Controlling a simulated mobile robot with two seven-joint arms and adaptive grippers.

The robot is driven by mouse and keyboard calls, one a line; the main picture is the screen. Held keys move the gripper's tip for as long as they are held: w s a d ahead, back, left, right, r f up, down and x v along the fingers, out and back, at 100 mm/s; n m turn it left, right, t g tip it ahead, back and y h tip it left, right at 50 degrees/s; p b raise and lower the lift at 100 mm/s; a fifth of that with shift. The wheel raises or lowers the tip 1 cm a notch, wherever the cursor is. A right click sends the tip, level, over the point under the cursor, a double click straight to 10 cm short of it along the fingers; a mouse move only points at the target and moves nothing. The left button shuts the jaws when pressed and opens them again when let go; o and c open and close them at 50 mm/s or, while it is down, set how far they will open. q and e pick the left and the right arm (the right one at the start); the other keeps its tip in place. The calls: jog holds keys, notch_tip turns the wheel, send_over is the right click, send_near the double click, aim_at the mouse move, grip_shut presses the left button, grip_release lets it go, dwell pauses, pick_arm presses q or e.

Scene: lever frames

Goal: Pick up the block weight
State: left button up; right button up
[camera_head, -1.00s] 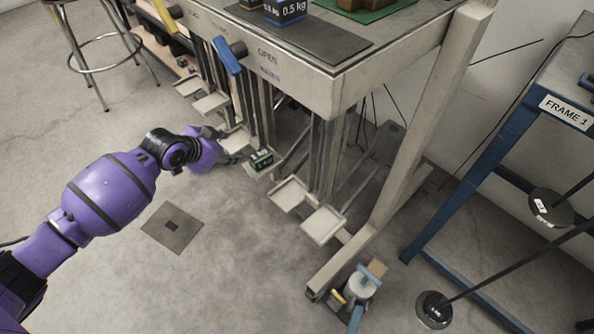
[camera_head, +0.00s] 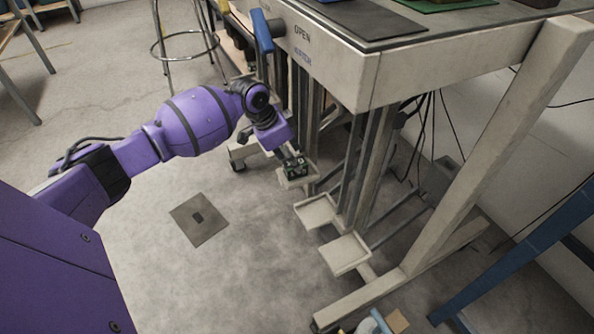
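The block weight (camera_head: 296,171) is a small dark block with green and white markings. It sits on a small beige tray (camera_head: 288,184) low beside the bench frame. My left gripper (camera_head: 290,159) points down right at the block's top from the upper left. Its dark fingers overlap the block in the picture and partly hide it. I cannot tell whether they touch it or how far apart they are. My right gripper is not in view.
Two empty beige trays (camera_head: 316,212) and (camera_head: 345,254) stand nearer me. The bench (camera_head: 420,70) with a blue lever (camera_head: 262,31) overhangs at the right. A stool (camera_head: 185,45) stands behind. A dark floor plate (camera_head: 199,219) lies on clear floor.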

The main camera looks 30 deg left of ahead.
pick_arm(q)
jog(key=b+x, duration=0.1)
jog(key=x, duration=0.2)
jog(key=shift+f, duration=0.2)
jog(key=shift+r, duration=0.15)
jog(key=shift+c, duration=0.2)
grip_shut()
jog(key=shift+r, duration=0.1)
